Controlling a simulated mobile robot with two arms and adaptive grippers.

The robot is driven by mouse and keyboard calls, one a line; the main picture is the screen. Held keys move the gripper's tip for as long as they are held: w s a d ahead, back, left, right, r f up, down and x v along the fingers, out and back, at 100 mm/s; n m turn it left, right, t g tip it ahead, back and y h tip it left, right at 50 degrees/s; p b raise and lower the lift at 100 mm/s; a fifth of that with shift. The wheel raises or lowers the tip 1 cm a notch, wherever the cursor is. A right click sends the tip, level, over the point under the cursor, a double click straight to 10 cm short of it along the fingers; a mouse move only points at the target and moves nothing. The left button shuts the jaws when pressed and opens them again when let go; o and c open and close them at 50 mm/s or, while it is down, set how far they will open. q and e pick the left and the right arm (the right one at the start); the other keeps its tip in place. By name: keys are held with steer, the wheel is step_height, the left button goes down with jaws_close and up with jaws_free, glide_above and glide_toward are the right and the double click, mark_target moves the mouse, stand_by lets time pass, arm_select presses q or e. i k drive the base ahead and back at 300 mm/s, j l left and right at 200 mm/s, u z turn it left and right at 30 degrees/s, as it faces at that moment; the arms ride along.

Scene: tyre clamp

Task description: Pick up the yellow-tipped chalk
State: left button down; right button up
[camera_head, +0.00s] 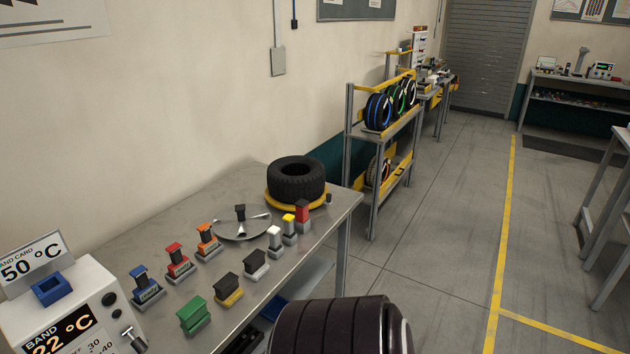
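The yellow-tipped chalk (289,221) stands upright in a small grey holder near the right end of the metal workbench (222,196). A plain white chalk (274,236) stands just in front of it, to the left. A red-topped chalk (302,211) stands just behind it, to the right. Neither of my grippers shows in the head view, so nothing can be seen of their fingers.
A black tyre (296,179) lies on a yellow ring behind the chalks. A silver plate (243,225) and several coloured blocks in holders, such as a green one (194,314), stand leftward. A temperature box (75,313) is front left.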

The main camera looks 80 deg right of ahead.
mark_target(289, 219)
steer(key=z, duration=2.4)
steer(key=u, duration=2.5)
steer(key=z, duration=2.5)
steer(key=i+l, duration=0.2)
steer(key=i, duration=0.15)
steer(key=i+l, duration=0.2)
steer(key=i+z, duration=0.05)
steer(key=i, duration=0.05)
